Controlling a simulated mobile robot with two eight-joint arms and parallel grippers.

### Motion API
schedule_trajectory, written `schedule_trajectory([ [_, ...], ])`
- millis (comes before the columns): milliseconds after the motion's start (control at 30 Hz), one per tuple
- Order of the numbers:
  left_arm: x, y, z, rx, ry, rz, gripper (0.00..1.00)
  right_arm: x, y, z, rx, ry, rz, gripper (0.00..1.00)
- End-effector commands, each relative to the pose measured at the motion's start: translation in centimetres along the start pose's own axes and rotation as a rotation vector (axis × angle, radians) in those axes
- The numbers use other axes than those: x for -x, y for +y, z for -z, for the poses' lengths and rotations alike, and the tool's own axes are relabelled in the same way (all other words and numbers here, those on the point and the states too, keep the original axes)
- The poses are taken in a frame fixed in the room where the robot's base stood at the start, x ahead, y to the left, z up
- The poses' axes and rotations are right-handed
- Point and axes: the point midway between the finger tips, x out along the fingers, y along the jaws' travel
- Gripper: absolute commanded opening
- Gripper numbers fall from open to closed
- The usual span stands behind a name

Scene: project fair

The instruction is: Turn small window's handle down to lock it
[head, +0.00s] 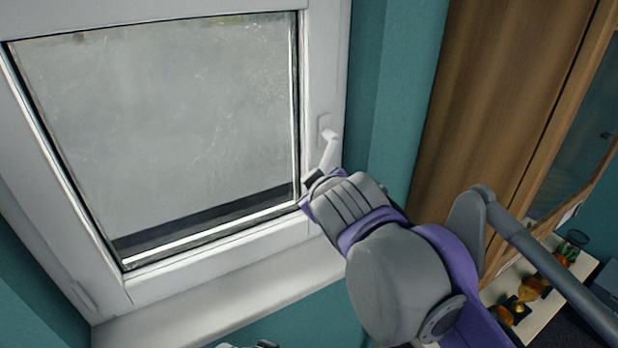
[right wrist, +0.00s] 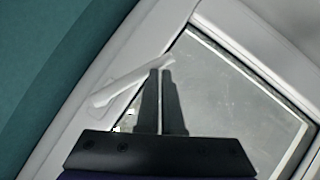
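The small window (head: 170,130) has a white frame and a grey, misty pane, and looks closed. Its white handle (head: 329,152) is on the right side of the frame and points down, tilted slightly left. My right gripper (head: 311,181) is at the handle's lower end. In the right wrist view, the two dark fingers (right wrist: 161,72) are close together with a thin gap, their tips at the free end of the handle (right wrist: 130,83). The handle does not clearly lie between them; whether they touch it is unclear. Only a small grey part, possibly my left gripper, shows at the bottom edge of the head view.
A white sill (head: 215,305) runs below the window. The teal wall (head: 395,100) and a tall wooden cabinet (head: 500,90) with a glass door stand to the right. A low shelf with orange-topped items (head: 535,288) is at lower right.

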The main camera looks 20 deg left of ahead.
Motion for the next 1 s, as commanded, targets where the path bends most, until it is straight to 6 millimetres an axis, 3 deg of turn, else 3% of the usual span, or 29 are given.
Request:
schedule_trajectory([
  [400, 0.1, 0.0, 0.2, 0.0, 0.002, 0.0, 0.0, -1.1, 0.6, -1.7, -0.001, -0.001, 0.0, 0.0],
  [1000, 0.2, 0.0, 0.2, 0.0, 0.002, 0.0, 0.0, -1.4, 0.8, -2.1, 0.0, -0.002, 0.0, 0.0],
])
